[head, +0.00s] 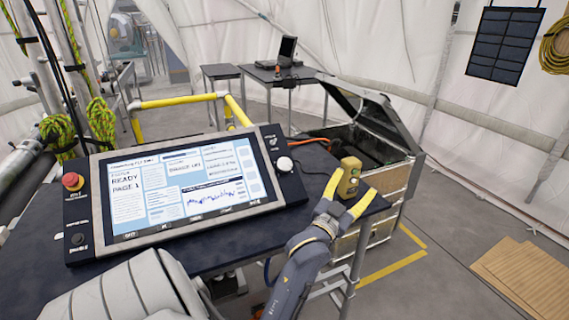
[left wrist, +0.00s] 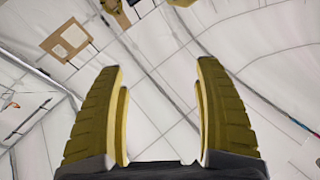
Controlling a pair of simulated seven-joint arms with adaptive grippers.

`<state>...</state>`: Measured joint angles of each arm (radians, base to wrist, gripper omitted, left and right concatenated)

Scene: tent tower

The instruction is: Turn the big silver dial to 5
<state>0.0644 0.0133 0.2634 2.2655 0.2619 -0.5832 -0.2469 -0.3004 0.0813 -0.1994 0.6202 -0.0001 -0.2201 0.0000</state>
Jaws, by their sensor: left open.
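The silver dial (head: 284,163) is a round pale knob on the right side of the dark-framed console (head: 190,185). The number it points to is too small to read. A red button (head: 72,181) sits at the console's left side. My left gripper (head: 346,193) is open, to the right of the console and apart from the dial. In the left wrist view, nothing is between the open fingers of my left gripper (left wrist: 160,110), with tent fabric behind them. The dial does not show in that view. My right gripper is not in view.
Yellow rails (head: 175,102) stand behind the console. A laptop (head: 287,48) is on a back table.

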